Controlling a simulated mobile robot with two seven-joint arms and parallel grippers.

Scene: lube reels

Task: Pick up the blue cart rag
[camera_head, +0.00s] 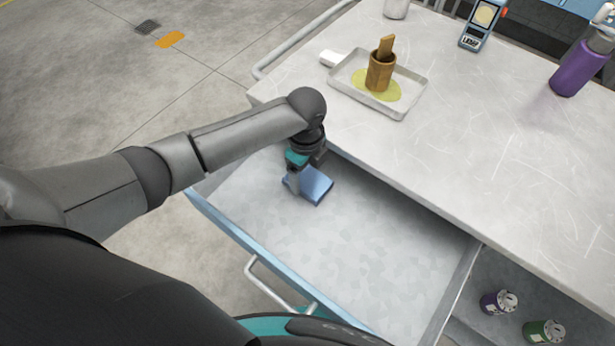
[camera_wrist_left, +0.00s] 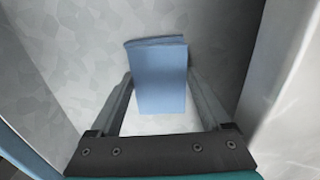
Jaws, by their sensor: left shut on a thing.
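The blue cart rag (camera_head: 315,184) is a folded light-blue block in the open drawer, near its back left part. It also shows in the left wrist view (camera_wrist_left: 161,80), between the two fingers. My left gripper (camera_head: 300,184) reaches down into the drawer and is shut on the rag; its fingers also show in the left wrist view (camera_wrist_left: 160,88), one on each side of the rag. I cannot tell whether the rag touches the drawer floor. My right gripper is not in view.
The open drawer (camera_head: 350,255) is otherwise bare. The cart top (camera_head: 450,130) overhangs its back edge. On top stand a tray (camera_head: 404,107) with a brown cup (camera_head: 380,73), a purple bottle (camera_head: 580,68) and a meter (camera_head: 481,24). Two cans (camera_head: 498,302) stand lower right.

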